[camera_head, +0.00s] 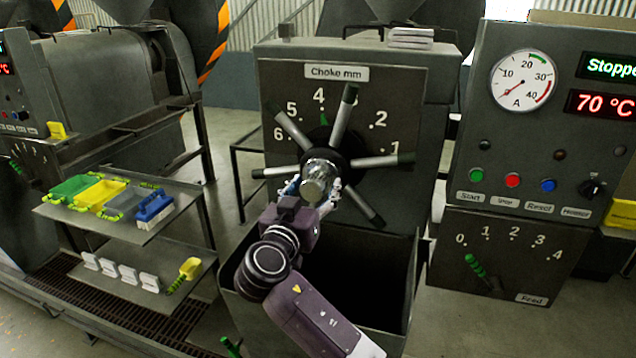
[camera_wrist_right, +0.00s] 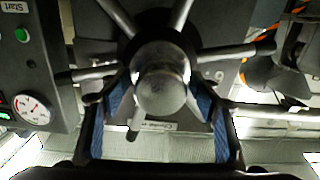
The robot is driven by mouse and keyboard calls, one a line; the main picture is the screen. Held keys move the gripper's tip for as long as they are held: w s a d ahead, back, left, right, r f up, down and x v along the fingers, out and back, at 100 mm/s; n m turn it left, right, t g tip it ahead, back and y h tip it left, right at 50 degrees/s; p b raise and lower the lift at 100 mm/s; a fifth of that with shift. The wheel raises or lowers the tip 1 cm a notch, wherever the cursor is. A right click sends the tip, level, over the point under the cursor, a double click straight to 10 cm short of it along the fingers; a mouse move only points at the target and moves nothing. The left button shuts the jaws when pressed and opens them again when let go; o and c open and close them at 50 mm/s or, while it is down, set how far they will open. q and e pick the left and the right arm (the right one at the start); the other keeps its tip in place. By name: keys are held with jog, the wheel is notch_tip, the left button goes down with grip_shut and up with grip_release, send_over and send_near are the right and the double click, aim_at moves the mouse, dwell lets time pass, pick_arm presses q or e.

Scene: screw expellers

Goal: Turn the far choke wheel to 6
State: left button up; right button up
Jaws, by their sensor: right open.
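The choke wheel (camera_head: 345,110) stands upright on a dark panel headed "Choke mm", with several grey spokes around a shiny round hub (camera_head: 315,178). A green pointer (camera_head: 323,119) above the hub points at about 4. The 6 mark (camera_head: 279,133) is at the dial's left, and the 3 is partly hidden by a spoke. My right gripper (camera_head: 314,191) is open in front of the hub. In the right wrist view, the hub (camera_wrist_right: 160,88) shows between its two blue finger pads; I cannot tell whether they touch it. My left gripper is out of view.
An open dark bin (camera_head: 345,270) lies below the wheel. A control panel (camera_head: 540,130) with a gauge and buttons stands close on the right, with a feed dial (camera_head: 500,252) below. A shelf cart (camera_head: 160,215) with coloured trays is at left. Another machine (camera_head: 115,85) stands behind it.

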jog(key=shift+s+a, duration=0.1)
jog(key=shift+s, duration=0.05)
jog(key=shift+c, duration=1.7)
grip_shut()
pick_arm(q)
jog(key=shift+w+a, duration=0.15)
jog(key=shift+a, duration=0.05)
